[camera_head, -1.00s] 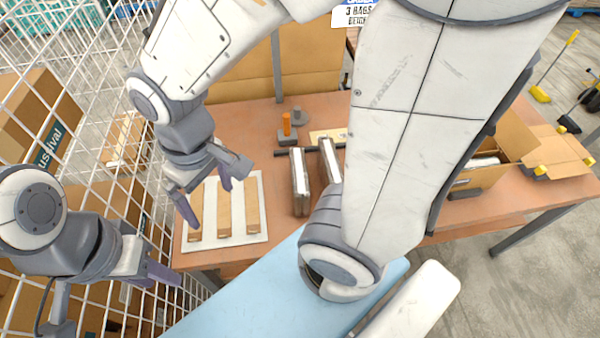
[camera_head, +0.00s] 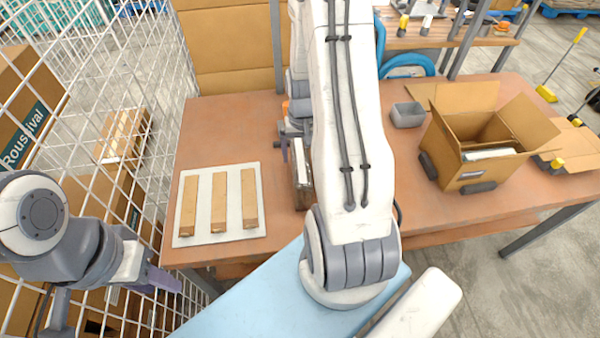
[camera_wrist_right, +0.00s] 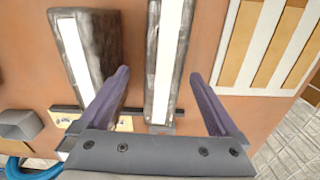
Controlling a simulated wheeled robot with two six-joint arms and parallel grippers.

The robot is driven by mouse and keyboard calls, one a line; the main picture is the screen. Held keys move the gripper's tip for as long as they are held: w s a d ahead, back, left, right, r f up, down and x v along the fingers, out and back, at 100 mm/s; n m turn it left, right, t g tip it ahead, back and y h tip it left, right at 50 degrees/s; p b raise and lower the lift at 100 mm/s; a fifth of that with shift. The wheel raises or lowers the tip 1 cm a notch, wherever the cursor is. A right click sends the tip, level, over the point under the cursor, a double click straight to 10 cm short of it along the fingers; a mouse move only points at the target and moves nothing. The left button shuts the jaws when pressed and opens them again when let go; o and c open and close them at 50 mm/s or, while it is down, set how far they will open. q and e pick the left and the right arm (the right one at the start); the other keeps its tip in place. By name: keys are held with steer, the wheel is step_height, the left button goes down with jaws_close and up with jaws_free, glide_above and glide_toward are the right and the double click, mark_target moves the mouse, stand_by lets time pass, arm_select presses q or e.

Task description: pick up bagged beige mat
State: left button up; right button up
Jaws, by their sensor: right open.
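Two bagged mats stand on edge in the right wrist view, pale strips showing inside cloudy grey wrap. One bagged mat (camera_wrist_right: 165,60) lies between my open fingers; the other bagged mat (camera_wrist_right: 85,50) is left of it, beyond the left finger. I cannot tell which one is beige. My right gripper (camera_wrist_right: 158,75) is open and empty, facing them. In the head view my right arm hides most of this gripper (camera_head: 292,148); part of a bagged mat (camera_head: 301,185) shows just below it. My left gripper (camera_head: 160,280) is low at the left, by the wire cage; its jaw opening is unclear.
A white board (camera_head: 205,228) with three tan strips lies left of the bagged mats. An open cardboard box (camera_head: 478,150) and a small grey bin (camera_head: 407,114) stand to the right. A wire cage (camera_head: 150,60) borders the table's left side.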

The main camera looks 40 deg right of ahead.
steer(key=shift+w+a+f+p, duration=0.1)
steer(key=shift+f+p, duration=0.1)
steer(key=shift+f, duration=1.3)
steer(key=shift+w+a+f+p, duration=0.1)
steer(key=shift+f+p, duration=0.05)
steer(key=shift+f, duration=1.3)
jaws_close()
steer(key=shift+r, duration=0.1)
